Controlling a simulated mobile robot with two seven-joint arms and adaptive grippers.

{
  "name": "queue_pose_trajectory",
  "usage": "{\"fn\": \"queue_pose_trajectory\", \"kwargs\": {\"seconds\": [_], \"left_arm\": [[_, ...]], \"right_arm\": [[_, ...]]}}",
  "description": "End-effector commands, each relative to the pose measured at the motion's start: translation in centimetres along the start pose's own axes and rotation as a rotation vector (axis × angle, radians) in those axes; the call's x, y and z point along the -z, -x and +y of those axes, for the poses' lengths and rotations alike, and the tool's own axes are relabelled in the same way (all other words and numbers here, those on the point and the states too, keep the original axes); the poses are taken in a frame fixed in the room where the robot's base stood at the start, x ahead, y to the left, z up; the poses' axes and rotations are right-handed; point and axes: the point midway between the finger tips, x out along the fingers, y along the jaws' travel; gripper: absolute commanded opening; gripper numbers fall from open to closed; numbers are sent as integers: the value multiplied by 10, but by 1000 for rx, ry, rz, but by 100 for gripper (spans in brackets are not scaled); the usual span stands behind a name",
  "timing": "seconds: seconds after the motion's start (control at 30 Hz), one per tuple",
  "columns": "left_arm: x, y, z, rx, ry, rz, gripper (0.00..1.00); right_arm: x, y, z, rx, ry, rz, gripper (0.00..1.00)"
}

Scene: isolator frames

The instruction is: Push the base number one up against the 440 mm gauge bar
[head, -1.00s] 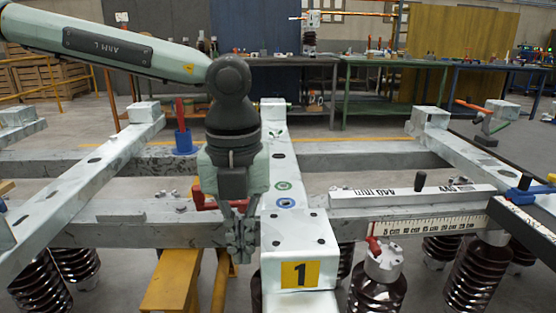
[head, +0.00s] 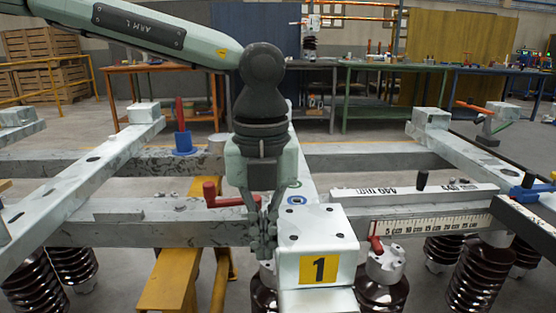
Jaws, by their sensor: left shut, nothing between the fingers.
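Base number one (head: 317,225) is a pale grey beam running away from me, with a raised front block and a yellow plate marked 1. It lies across the long grey rails. The 440 mm gauge bar (head: 415,192) is a white bar with a black knob, lying along the rail to the right of the base. The base's right side is very close to the bar's left end; I cannot tell whether they touch. My left gripper (head: 263,240) is shut and empty, with its fingers at the left side of the front block, seemingly against it. My right gripper is not in view.
A white ruler scale (head: 435,225) runs along the front rail, beside a red-handled clamp (head: 376,243). A red-handled clamp (head: 223,198) is left of my gripper. Another beam (head: 85,185) crosses at left. Brown ribbed insulators (head: 474,280) stand below the rails.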

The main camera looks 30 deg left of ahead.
Motion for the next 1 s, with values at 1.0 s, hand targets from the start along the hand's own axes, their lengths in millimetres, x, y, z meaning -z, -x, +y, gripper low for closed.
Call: {"fn": "queue_pose_trajectory", "kwargs": {"seconds": [1.0], "left_arm": [[0, 1, -26, 11, -2, -2, 0]], "right_arm": [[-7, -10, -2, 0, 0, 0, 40]]}}
